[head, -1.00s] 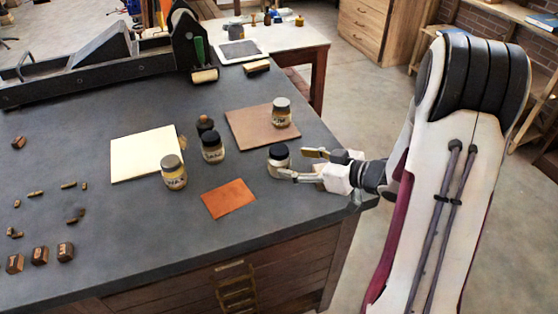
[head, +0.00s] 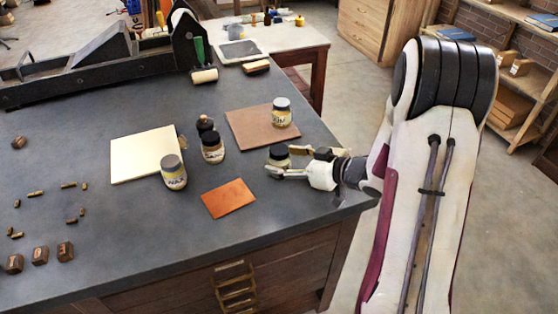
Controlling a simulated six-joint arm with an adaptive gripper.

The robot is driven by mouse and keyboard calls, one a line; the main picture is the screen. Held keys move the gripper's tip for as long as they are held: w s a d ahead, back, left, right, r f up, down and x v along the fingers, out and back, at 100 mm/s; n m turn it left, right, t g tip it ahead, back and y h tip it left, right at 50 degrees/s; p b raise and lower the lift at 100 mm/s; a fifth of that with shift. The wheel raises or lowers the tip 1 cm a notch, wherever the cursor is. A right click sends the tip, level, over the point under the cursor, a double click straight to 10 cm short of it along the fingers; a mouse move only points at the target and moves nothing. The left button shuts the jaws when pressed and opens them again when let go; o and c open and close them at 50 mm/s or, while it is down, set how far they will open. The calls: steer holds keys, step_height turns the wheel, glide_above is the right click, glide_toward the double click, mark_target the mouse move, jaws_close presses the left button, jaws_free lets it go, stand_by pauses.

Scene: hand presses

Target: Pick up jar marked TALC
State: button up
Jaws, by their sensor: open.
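A dark-lidded jar (head: 278,152) stands on the dark bench top near its right edge. Its label is hidden behind my gripper (head: 281,162), so I cannot read TALC on it. My gripper is open, with one finger in front of this jar and the other at its right and far side; I cannot tell whether they touch it. Another jar (head: 281,113) stands on the brown board, its label not clearly readable. A black-lidded jar (head: 213,148) stands left of centre, its label too small to read. A jar marked WAX (head: 174,173) stands farther left.
A small dark bottle (head: 205,125) stands behind the black-lidded jar. A cream sheet (head: 138,152), the brown board (head: 250,125) and an orange-brown sheet (head: 228,199) lie flat. A black press (head: 95,65) fills the back left. The front middle of the bench (head: 150,235) is clear.

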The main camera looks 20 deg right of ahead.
steer(key=shift+x, duration=1.35)
steer(key=shift+r, duration=0.1)
steer(key=c, duration=1.4)
